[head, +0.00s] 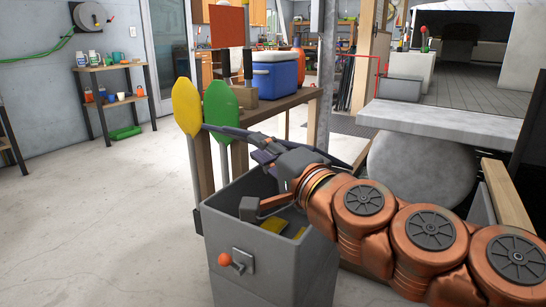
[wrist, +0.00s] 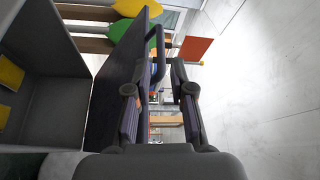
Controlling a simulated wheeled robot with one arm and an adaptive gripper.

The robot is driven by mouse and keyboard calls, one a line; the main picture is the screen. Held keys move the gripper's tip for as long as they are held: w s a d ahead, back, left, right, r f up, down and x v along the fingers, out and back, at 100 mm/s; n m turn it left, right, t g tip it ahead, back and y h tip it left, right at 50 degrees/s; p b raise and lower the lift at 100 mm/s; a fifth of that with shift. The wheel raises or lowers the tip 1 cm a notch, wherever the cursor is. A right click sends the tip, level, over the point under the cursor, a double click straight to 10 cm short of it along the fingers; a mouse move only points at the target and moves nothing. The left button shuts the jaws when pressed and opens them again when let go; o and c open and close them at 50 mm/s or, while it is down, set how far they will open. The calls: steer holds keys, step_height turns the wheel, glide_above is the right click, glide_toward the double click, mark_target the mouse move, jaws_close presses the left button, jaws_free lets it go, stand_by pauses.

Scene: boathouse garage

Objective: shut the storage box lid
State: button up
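The grey storage box (head: 222,226) stands in front of me, open at the top, with yellow items inside. Its dark lid is raised at the back, largely hidden by my arm in the head view. In the wrist view the lid (wrist: 112,95) is a dark panel beside the open box (wrist: 48,110), with a dark looped handle (wrist: 159,45) on its outer side. My gripper (head: 262,149) is over the box's back edge near the lid. In the wrist view my gripper (wrist: 155,88) has its fingers apart, with the handle near the gap. I cannot tell whether they touch it.
A yellow paddle (head: 187,107) and a green paddle (head: 221,112) stand just behind the box. A wooden bench with a blue cooler (head: 276,76) is beyond them. The box front has an orange-knobbed latch (head: 225,259). The floor at left is clear.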

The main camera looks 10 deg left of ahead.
steer(key=shift+v, duration=1.45)
